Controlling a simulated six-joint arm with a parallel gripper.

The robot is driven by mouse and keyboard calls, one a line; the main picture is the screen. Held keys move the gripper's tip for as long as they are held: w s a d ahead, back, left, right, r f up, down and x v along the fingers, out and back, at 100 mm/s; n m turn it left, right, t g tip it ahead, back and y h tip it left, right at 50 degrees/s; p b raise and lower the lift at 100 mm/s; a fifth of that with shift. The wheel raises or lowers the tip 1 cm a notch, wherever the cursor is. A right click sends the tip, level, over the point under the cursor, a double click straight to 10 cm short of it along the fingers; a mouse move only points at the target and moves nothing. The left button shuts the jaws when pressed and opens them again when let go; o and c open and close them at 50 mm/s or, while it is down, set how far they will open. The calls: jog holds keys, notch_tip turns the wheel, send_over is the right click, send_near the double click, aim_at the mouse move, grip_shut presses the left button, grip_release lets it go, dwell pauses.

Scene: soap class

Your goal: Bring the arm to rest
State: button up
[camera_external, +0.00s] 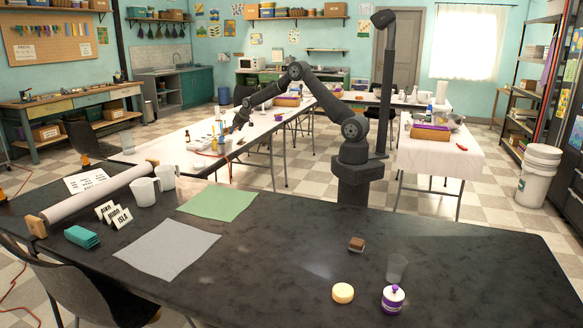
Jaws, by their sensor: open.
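My arm rises from its dark base at the far edge of the dark table (330,257) and reaches up and to the left. My gripper (231,127) points down at the arm's left end, well above and beyond the dark table, in front of the white-covered table (262,127) behind it. It is open and appears empty, though it is small here and its fingers are hard to make out. It is apart from everything on the dark table.
A green sheet (218,203) and grey sheet (168,249) lie flat. Name cards (114,214), white jugs (144,191) and a teal stack (82,237) stand left.

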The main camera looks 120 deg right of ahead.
aim_at(230, 142)
jog(key=x, duration=1.2)
jog(key=shift+f, duration=0.15)
dwell(0.5)
